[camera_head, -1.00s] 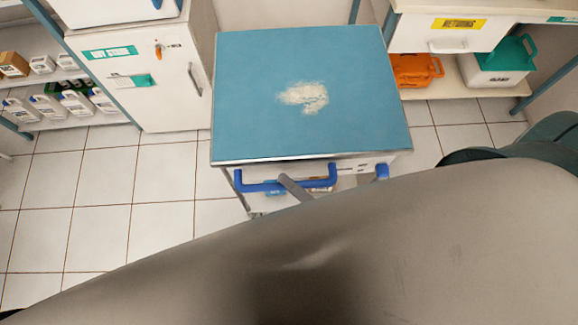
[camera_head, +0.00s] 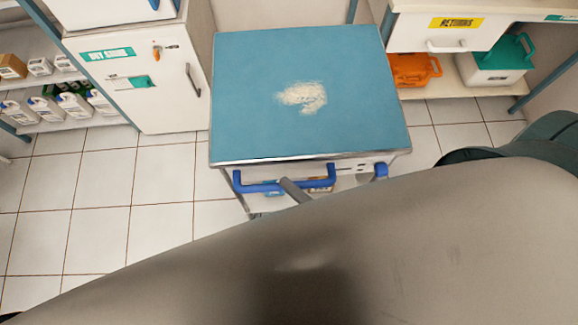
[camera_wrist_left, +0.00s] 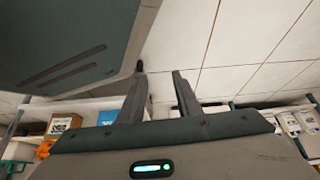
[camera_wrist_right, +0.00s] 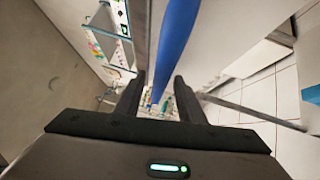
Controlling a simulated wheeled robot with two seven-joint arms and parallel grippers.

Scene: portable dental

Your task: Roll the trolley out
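The trolley (camera_head: 250,90) has a blue top with a worn pale patch and stands in the middle of the head view. A blue handle (camera_head: 255,187) runs along its near side. My right gripper (camera_head: 292,190) shows only as a grey finger at the handle; my large grey arm hides the rest and the trolley's lower part. In the right wrist view the fingers (camera_wrist_right: 160,80) are apart, with the blue handle bar (camera_wrist_right: 178,35) running between or just beyond their tips; contact cannot be told. My left gripper (camera_wrist_left: 160,75) is open and empty above the tiled floor.
A white cabinet (camera_head: 150,95) stands behind the trolley on the left, beside shelves of bottles (camera_head: 50,108). On the right, a low shelf holds an orange case (camera_head: 412,70) and a white box with a teal lid (camera_head: 495,65). Tiled floor (camera_head: 100,210) is free at the left.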

